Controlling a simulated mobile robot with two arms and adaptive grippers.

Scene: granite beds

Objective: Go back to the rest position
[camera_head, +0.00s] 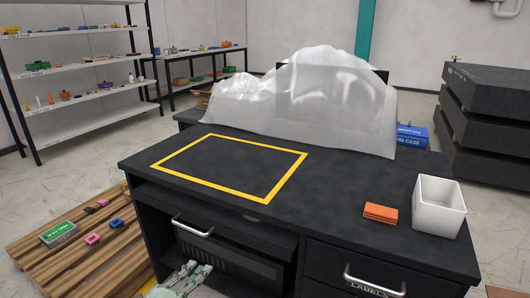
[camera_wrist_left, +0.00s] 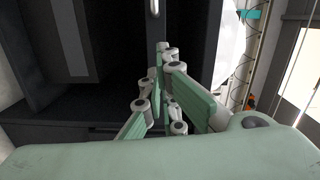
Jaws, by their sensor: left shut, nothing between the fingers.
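My left gripper (camera_head: 190,273) shows at the bottom edge of the head view, low in front of the black workbench (camera_head: 330,190) and below its top. Its green-padded fingers also show in the left wrist view (camera_wrist_left: 166,75). They are together, with nothing between them. The dark front of the bench is close beyond the fingertips in that view. My right gripper is in neither view.
On the bench lie a yellow-outlined rectangle (camera_head: 265,200), an orange block (camera_head: 380,213), a white bin (camera_head: 437,208) and a translucent sheet (camera_head: 335,110). Drawer handles (camera_head: 374,284) stick out in front. A wooden pallet (camera_head: 90,255) with small items lies at left. Shelves (camera_head: 90,95) stand behind.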

